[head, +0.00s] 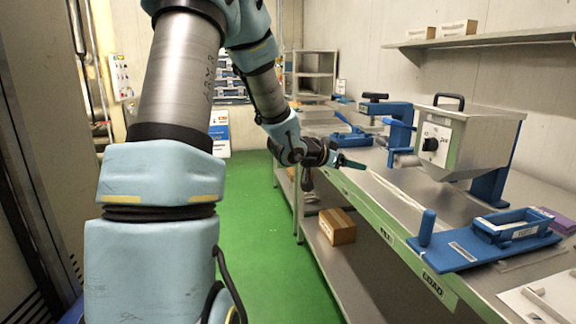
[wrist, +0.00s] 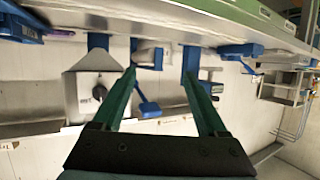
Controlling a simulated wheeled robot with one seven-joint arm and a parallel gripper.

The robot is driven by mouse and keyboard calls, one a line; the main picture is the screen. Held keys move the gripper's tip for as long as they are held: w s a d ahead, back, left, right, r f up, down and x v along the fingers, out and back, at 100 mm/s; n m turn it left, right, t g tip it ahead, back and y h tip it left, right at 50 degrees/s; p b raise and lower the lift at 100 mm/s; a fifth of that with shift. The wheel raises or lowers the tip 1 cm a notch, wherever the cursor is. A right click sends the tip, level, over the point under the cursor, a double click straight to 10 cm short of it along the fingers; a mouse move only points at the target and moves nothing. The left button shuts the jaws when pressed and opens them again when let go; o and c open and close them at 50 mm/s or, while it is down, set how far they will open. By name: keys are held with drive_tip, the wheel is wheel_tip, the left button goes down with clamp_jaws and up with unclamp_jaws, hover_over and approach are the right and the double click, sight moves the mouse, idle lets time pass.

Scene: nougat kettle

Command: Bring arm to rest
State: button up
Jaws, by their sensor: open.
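My arm reaches up and forward from the lower left of the head view and bends down toward the bench. My gripper (head: 348,163) is at its end, near the front edge of the bench (head: 375,205). In the wrist view my gripper (wrist: 160,76) shows two green fingers spread wide apart, with nothing held between them. The wrist view is upside down, with the bench across its top. The metal kettle (head: 470,140) with its black dial stands on the bench to the right of my gripper; it also shows in the wrist view (wrist: 92,97).
A blue press fixture (head: 470,250) with an upright handle lies on the near bench. Other blue tools (head: 350,137) stand farther back. A cardboard box (head: 337,227) sits on the lower shelf. A wall shelf (head: 490,39) holds small boxes. The green floor (head: 250,230) beside the bench is clear.

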drive_tip(key=s+a+f+n+y, duration=0.2)
drive_tip(key=a+y, duration=0.1)
drive_tip(key=a, duration=0.3)
drive_tip(key=s+a+f+n+g+y, duration=0.1)
drive_tip(key=s+a+f+n+y, duration=0.15)
drive_tip(key=a, duration=0.25)
drive_tip(key=s+a+f+n+y, duration=0.1)
drive_tip(key=a+y, duration=0.2)
drive_tip(key=a, duration=0.3)
drive_tip(key=s+a+f+n+g+y, duration=0.1)
drive_tip(key=s+a, duration=0.3)
drive_tip(key=s, duration=0.4)
drive_tip(key=s+a+f+n+g+y, duration=0.1)
drive_tip(key=s+a+f+n+g, duration=0.1)
drive_tip(key=s, duration=0.6)
drive_tip(key=a+n+g, duration=0.1)
drive_tip(key=a+g, duration=0.1)
drive_tip(key=shift+s+a+g, duration=0.25)
drive_tip(key=shift+s+g, duration=0.05)
